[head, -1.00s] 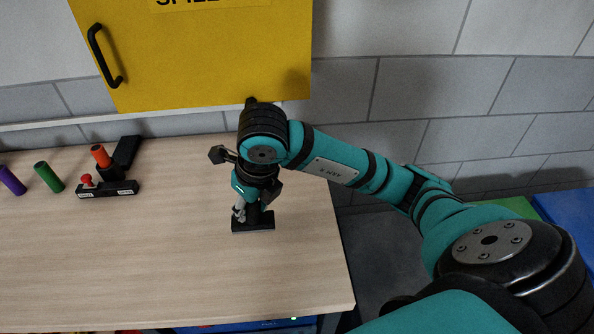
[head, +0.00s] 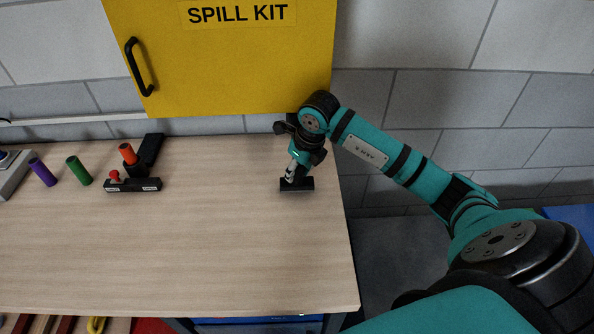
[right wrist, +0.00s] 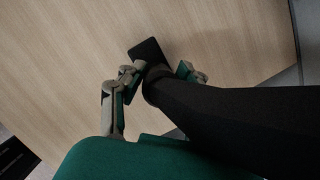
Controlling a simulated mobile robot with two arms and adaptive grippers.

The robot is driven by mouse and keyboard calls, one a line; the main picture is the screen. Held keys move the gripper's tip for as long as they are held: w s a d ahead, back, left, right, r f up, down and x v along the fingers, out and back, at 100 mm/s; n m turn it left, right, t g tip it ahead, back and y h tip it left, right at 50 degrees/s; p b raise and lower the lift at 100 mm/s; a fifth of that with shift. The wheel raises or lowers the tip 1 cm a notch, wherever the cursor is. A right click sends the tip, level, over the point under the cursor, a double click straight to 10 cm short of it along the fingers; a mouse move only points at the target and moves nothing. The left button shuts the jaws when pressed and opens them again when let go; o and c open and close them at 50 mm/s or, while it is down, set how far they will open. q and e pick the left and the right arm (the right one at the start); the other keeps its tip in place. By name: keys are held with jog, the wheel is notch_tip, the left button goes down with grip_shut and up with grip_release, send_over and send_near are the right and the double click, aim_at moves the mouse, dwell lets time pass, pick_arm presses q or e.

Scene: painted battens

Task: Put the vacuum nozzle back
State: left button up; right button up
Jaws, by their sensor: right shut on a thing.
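The vacuum nozzle (head: 297,185) is black with a flat rectangular foot, seen low under my right gripper near the table's back right. My right gripper (head: 297,168) is shut on it, pointing down. In the right wrist view the nozzle's flat foot (right wrist: 150,52) and thick black tube (right wrist: 220,120) run between the fingers (right wrist: 155,85). I cannot tell whether the foot touches the wood. My left gripper is not in view.
On the wooden table (head: 200,250), a black stand (head: 133,185) with a red knob and an orange cylinder (head: 128,153) stands at left, beside green (head: 78,170) and purple (head: 42,172) cylinders. A yellow spill kit cabinet (head: 230,60) hangs behind. The table's middle is clear.

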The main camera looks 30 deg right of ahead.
jog(key=shift+f, duration=0.85)
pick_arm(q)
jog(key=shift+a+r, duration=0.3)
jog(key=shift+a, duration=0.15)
pick_arm(e)
jog(key=shift+f, duration=0.1)
jog(key=o, duration=1.1)
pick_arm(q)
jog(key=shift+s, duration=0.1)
pick_arm(e)
jog(key=shift+r+p, duration=0.25)
jog(key=shift+p, duration=0.05)
jog(key=shift+r+b, duration=0.3)
pick_arm(q)
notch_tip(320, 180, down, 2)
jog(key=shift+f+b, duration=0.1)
jog(key=shift+b, duration=0.95)
pick_arm(e)
jog(key=v, duration=1.1)
